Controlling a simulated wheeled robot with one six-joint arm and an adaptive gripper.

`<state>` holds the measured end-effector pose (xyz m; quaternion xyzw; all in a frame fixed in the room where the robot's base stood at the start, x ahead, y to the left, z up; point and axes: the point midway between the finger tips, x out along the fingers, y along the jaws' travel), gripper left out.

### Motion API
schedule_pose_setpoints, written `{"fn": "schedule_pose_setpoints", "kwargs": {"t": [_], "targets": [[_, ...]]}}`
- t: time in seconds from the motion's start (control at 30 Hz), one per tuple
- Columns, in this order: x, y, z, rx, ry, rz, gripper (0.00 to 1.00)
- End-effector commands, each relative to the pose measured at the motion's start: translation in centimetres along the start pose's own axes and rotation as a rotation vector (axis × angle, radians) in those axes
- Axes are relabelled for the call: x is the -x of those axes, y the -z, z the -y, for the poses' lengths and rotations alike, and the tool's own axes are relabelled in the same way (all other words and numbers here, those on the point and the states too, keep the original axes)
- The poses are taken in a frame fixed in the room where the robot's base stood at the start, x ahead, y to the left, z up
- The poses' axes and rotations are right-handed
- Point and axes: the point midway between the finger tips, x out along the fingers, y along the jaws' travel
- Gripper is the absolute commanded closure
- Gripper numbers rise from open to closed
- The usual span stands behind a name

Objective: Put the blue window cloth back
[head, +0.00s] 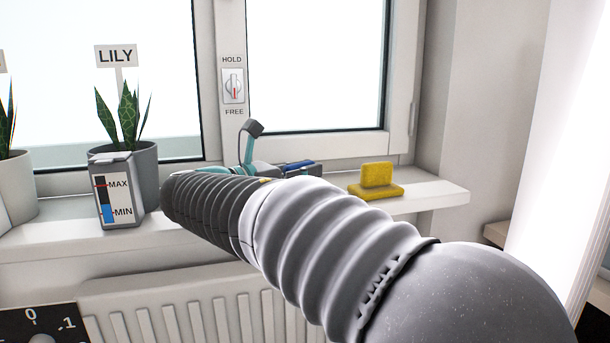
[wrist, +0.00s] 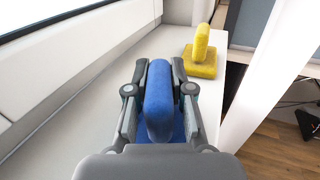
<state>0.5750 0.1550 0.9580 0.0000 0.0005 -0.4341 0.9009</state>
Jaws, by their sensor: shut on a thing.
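The blue window cloth (wrist: 158,100) is between the fingers of my gripper (wrist: 160,95) in the wrist view. It has an upright blue grip part, and a flat blue part shows beneath it. My gripper is shut on the upright part, just above or at the white window sill (wrist: 75,115); I cannot tell if the flat part touches the sill. In the head view a strip of the blue cloth (head: 300,168) shows beyond my arm. My arm hides most of the gripper there.
A yellow block with an upright grip (head: 376,182) stands on the sill to the right. A grey gauge box marked MAX and MIN (head: 117,190) and a potted plant labelled LILY (head: 126,130) stand on the left. A window lever (head: 233,87) sits on the frame. A radiator (head: 190,308) is below.

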Motion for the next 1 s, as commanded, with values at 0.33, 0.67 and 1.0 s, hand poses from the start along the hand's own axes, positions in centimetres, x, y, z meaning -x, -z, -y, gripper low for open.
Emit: {"fn": "schedule_pose_setpoints", "kwargs": {"t": [0.33, 0.67, 1.0], "targets": [[0.0, 0.6, 0.0, 0.000, 0.000, 0.000, 1.00], [0.0, 0.8, 0.0, 0.000, 0.000, 0.000, 0.53], [1.2, 0.5, -0.1, 0.000, -0.004, 0.000, 0.53]]}}
